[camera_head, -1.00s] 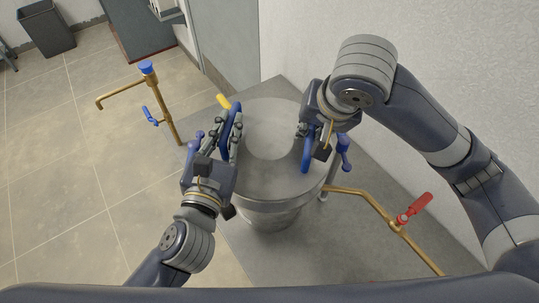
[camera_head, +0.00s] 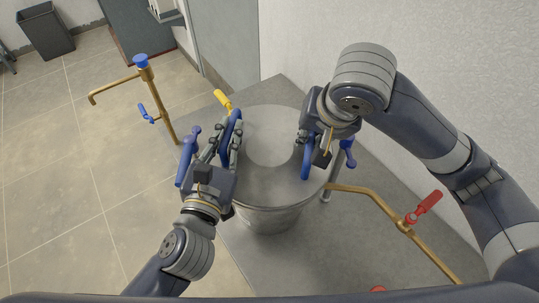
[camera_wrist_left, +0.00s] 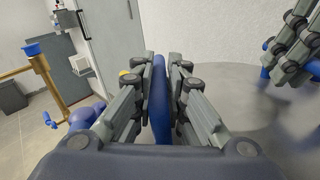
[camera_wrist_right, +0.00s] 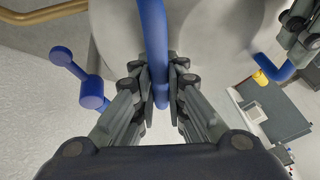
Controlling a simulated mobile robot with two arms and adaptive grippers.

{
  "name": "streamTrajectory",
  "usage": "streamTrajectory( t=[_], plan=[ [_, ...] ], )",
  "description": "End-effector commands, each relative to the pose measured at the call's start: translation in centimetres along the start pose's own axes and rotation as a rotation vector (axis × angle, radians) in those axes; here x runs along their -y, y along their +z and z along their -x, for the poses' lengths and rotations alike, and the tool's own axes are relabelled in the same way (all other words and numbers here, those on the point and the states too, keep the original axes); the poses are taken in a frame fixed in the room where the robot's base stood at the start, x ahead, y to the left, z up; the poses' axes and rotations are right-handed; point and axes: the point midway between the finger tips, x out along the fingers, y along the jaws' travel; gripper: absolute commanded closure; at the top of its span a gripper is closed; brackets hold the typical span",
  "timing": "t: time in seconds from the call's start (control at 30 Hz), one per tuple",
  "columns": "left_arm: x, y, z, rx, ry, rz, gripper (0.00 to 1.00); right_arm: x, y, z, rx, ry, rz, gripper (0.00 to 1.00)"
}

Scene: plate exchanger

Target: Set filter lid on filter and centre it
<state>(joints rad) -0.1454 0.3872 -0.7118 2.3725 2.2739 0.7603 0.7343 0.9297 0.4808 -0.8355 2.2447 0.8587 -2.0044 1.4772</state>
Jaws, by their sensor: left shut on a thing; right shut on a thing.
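The filter lid (camera_head: 275,187) is a round grey metal disc with two blue handles. It lies level over the metal filter (camera_head: 270,221), whose tapered side shows below the lid's near edge. Whether the lid touches the filter's rim or is exactly centred I cannot tell. My left gripper (camera_head: 228,138) is shut on the left blue handle, which also shows between its fingers in the left wrist view (camera_wrist_left: 160,105). My right gripper (camera_head: 309,152) is shut on the right blue handle, seen in the right wrist view (camera_wrist_right: 154,45). The far rim is partly hidden.
Blue-ended clamps stand beside the filter at left (camera_head: 186,160) and right (camera_head: 348,150). A yellow handle (camera_head: 222,99) is behind it. Brass pipes run at left (camera_head: 165,115) and right (camera_head: 365,191), the latter with a red valve handle (camera_head: 428,204). A wall borders the right side.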

Motion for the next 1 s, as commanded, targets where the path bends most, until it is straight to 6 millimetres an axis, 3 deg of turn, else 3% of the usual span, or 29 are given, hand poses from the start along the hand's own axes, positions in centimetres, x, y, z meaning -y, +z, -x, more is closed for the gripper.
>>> streamTrajectory(
  t=[0.17, 0.2, 0.27, 0.67, 1.0],
  plan=[
    [-0.1, -1.2, 0.0, -0.003, 0.009, -0.009, 1.0, -0.6, -0.2, -0.9, -0.015, 0.011, -0.013, 1.0],
    [-0.1, -1.1, 0.0, -0.008, 0.008, -0.009, 0.78, -0.6, -0.3, -0.7, -0.013, 0.013, -0.012, 0.79],
    [-0.1, -1.1, 0.0, -0.008, 0.008, -0.008, 0.67, -0.6, -0.2, -0.7, -0.012, 0.013, -0.012, 0.68],
    [0.0, -0.6, 0.0, -0.003, 0.003, -0.002, 0.67, -0.3, 0.0, -0.5, -0.005, 0.005, -0.004, 0.68],
    [-0.5, 2.4, 0.0, -0.001, 0.001, -0.001, 0.67, 0.4, -1.0, 2.3, -0.004, 0.003, -0.002, 0.68]
  ],
)
